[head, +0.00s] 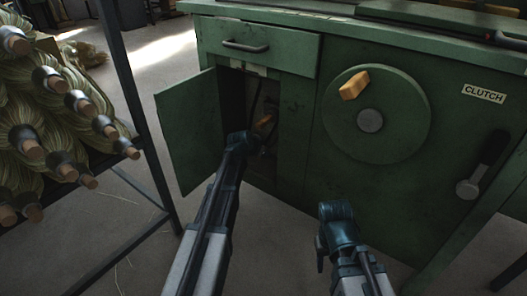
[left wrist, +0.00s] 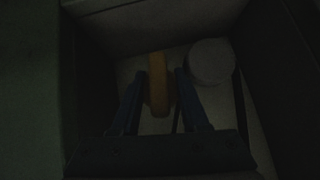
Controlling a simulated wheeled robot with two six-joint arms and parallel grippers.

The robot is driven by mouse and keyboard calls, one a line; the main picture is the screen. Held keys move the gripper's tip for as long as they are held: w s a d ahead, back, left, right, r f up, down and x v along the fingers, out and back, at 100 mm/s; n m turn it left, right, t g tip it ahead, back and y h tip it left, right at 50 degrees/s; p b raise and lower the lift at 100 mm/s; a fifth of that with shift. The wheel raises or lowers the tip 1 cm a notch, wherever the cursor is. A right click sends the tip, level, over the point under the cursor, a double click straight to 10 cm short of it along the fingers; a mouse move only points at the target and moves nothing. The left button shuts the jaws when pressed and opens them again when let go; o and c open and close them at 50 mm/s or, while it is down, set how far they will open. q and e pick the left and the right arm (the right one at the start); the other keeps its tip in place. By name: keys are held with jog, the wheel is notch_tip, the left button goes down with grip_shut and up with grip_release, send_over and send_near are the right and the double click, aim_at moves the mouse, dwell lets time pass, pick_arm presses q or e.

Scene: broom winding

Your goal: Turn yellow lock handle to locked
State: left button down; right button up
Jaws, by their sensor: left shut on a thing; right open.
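The yellow lock handle (head: 264,120) is inside the dark open compartment of the green cabinet. In the left wrist view, the yellow handle (left wrist: 158,85) stands upright between the two fingers of my left gripper (left wrist: 159,88). My left gripper (head: 257,137) reaches through the compartment opening and is shut on the handle. Its fingertips are hard to make out in the head view. My right gripper (head: 337,213) is open and empty, low in front of the cabinet. The inside of the compartment is very dark.
The green door (head: 187,130) hangs open to the left of the compartment. A round green wheel (head: 395,120) with a yellow-orange knob (head: 354,84) and a CLUTCH lever (head: 480,168) are on the right. A rack of fibre spools (head: 60,130) stands at the left.

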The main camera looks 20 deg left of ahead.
pick_arm(q)
jog(key=c, duration=0.8)
grip_release()
jog(key=shift+o, duration=0.2)
jog(key=shift+r, duration=0.1)
jog(key=p+v, duration=0.9)
jog(key=v, duration=0.4)
jog(key=shift+s+r+p, duration=0.2)
jog(key=shift+s+p, duration=0.05)
jog(key=shift+p, duration=0.05)
jog(key=shift+d, duration=0.1)
